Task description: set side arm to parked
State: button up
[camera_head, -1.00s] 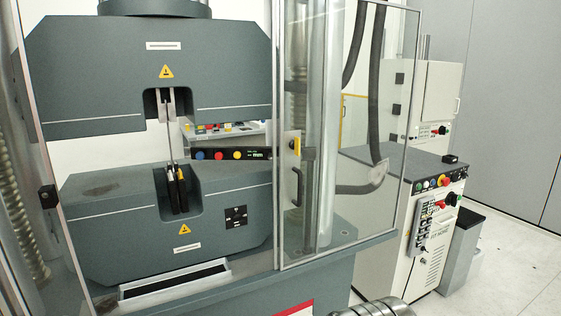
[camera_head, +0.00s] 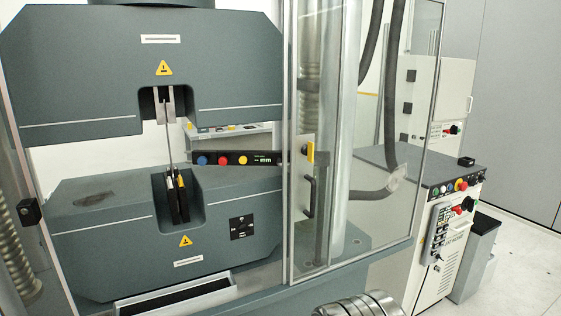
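A thin upright specimen (camera_head: 168,130) stands between the upper and lower grips. My gripper's fingers are not in view; only a silvery ringed part of my arm shows at the bottom edge.
A glass door (camera_head: 365,130) with a black handle (camera_head: 309,196) covers the machine's right side. The opening in front of the specimen looks uncovered. A white control cabinet (camera_head: 440,262) with several buttons and a hanging handset (camera_head: 437,233) stands at right.

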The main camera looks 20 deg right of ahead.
aim_at(254, 157)
jog(key=u, duration=0.35)
jog(key=i, duration=0.65)
jog(key=u, duration=0.65)
jog(key=i, duration=0.45)
jog(key=u, duration=0.2)
